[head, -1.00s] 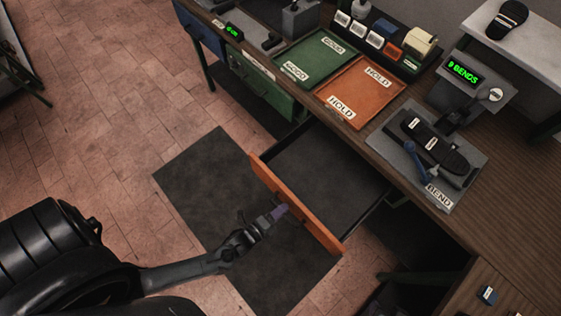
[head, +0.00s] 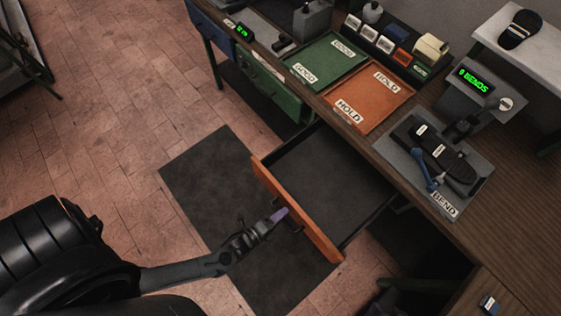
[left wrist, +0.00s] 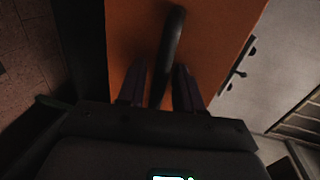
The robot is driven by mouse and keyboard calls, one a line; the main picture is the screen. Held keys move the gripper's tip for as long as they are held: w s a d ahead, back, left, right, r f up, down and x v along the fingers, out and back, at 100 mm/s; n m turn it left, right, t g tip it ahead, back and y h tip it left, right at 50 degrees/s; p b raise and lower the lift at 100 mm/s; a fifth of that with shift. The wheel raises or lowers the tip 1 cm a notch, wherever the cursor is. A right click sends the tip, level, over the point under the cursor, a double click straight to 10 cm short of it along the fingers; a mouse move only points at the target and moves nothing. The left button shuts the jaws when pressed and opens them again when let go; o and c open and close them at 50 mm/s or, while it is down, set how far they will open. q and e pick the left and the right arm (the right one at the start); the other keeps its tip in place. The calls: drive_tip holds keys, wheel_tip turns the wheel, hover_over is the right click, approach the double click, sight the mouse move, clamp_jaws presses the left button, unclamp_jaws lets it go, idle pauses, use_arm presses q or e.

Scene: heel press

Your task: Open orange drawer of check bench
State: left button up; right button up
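The orange drawer (head: 297,211) of the check bench (head: 400,150) stands pulled well out in the head view, and its dark inside (head: 325,172) looks empty. My left gripper (head: 281,215) is at the drawer's front, by its dark handle. In the left wrist view the two fingers (left wrist: 160,88) stand on either side of the dark bar handle (left wrist: 172,45), with a visible gap on the right side. The fingers look apart, around the handle rather than clamped on it. My right gripper is not in view.
A green drawer (head: 265,84) sits closed to the left. On the bench top are a green tray (head: 325,62), an orange tray (head: 371,98) and a bend fixture (head: 437,165) with a dark sole. A dark mat (head: 215,180) covers the floor below.

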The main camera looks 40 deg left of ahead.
use_arm(q)
drive_tip(key=v, duration=1)
drive_tip(key=shift+s, duration=0.4)
drive_tip(key=shift+w+r, duration=0.1)
drive_tip(key=shift+r, duration=0.05)
